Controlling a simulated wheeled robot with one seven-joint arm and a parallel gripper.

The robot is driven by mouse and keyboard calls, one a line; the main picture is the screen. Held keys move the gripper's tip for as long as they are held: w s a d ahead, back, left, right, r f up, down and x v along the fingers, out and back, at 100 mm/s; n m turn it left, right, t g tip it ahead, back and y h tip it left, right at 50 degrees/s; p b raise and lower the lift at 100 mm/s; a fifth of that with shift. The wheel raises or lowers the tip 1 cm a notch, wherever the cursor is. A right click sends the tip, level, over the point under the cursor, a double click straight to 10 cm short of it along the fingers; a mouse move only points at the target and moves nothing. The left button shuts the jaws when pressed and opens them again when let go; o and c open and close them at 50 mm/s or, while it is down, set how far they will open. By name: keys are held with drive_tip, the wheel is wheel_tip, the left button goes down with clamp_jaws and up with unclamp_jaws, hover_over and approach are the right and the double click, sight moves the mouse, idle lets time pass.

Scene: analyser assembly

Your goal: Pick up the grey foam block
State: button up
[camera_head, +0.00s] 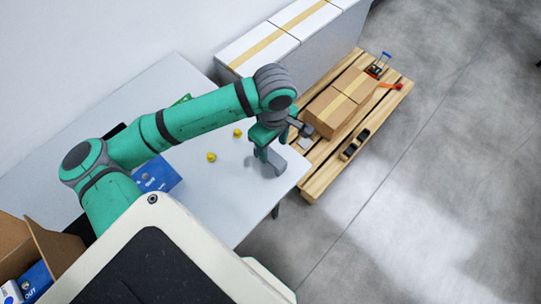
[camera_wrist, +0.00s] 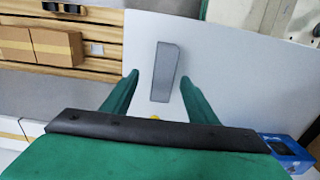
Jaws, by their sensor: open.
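The grey foam block (camera_wrist: 166,72) lies on the white table (camera_wrist: 222,75) and appears long and narrow in the wrist view. In the head view the block (camera_head: 277,162) is near the table's right end, partly behind my gripper. My gripper (camera_wrist: 161,82) is open, with one green finger on each side of the block in the wrist view and visible gaps to both. In the head view my gripper (camera_head: 264,150) points down over the block. The remaining height above the block is hard to judge. I see no contact.
Two small yellow pieces (camera_head: 211,157) lie on the table left of my gripper. A blue box (camera_head: 155,177) stands beneath my arm. A wooden pallet (camera_head: 316,186) with cardboard boxes (camera_head: 331,112) stands beyond the table's right edge. An open carton (camera_head: 57,250) is at lower left.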

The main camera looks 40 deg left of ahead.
sight(270, 155)
drive_tip(key=f, duration=0.4)
drive_tip(key=shift+s+a+f, duration=0.2)
drive_tip(key=shift+s+a, duration=0.05)
drive_tip(key=shift+s, duration=0.15)
drive_tip(key=shift+f, duration=0.6)
drive_tip(key=c, duration=1.1)
